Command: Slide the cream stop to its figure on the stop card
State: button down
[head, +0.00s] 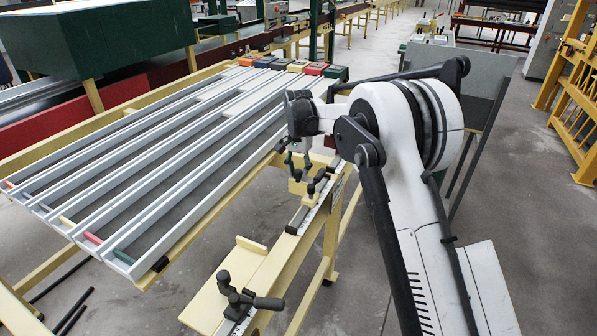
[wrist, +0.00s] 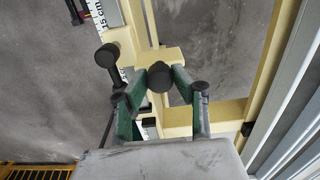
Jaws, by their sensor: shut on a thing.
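The cream stop (head: 297,187) sits on the ruled cream rail (head: 276,262) in the head view, partly hidden under my gripper (head: 300,160). In the wrist view the cream stop (wrist: 172,55) has a round black knob (wrist: 160,76) on top. The green fingers of my gripper (wrist: 159,82) stand on either side of the knob and are shut on it. A black clamp lever (wrist: 107,55) lies beside the stop, near the white scale (wrist: 126,74), which reads 15 cm. I cannot make out a stop card in either view.
A second cream plate with a black clamp handle (head: 243,297) is at the rail's near end. Left of the rail lies a rack of long grey lanes (head: 160,180), with coloured blocks (head: 293,66) at its far end. Dark rods (head: 72,312) lie at lower left.

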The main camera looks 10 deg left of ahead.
jog(key=s, duration=0.1)
jog(key=s+a+b, duration=0.1)
jog(key=s, duration=0.1)
jog(key=s+b, duration=0.1)
jog(key=shift+s+a, duration=0.4)
jog(key=c, duration=1.4)
grip_release()
jog(key=shift+c, duration=0.2)
jog(key=shift+r, duration=0.1)
notch_tip(320, 180, up, 12)
jog(key=shift+d, duration=0.1)
